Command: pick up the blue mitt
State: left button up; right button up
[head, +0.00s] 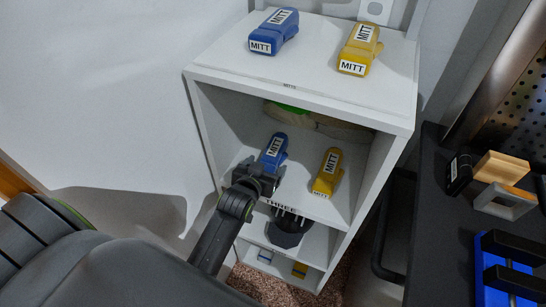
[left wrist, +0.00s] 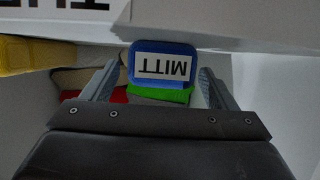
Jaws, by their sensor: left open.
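My left gripper (head: 262,177) is at the front of that shelf, at the near end of this mitt. In the left wrist view the blue mitt (left wrist: 162,60) shows end-on between the spread fingers of the left gripper (left wrist: 158,72), with gaps visible on both sides. Its label appears upside down there. A second blue mitt (head: 273,32) lies on the cabinet top, away from the gripper. My right gripper is not in view.
The cabinet's side walls (head: 372,165) bound the shelf. A dark object (head: 288,228) stands on the shelf below. A dark worktop (head: 440,220) is at right.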

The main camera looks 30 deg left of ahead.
pick_arm(q)
jog(key=c, duration=1.1)
notch_tip(320, 180, up, 10)
jog(key=shift+f+p, duration=0.1)
jog(key=shift+p, duration=0.4)
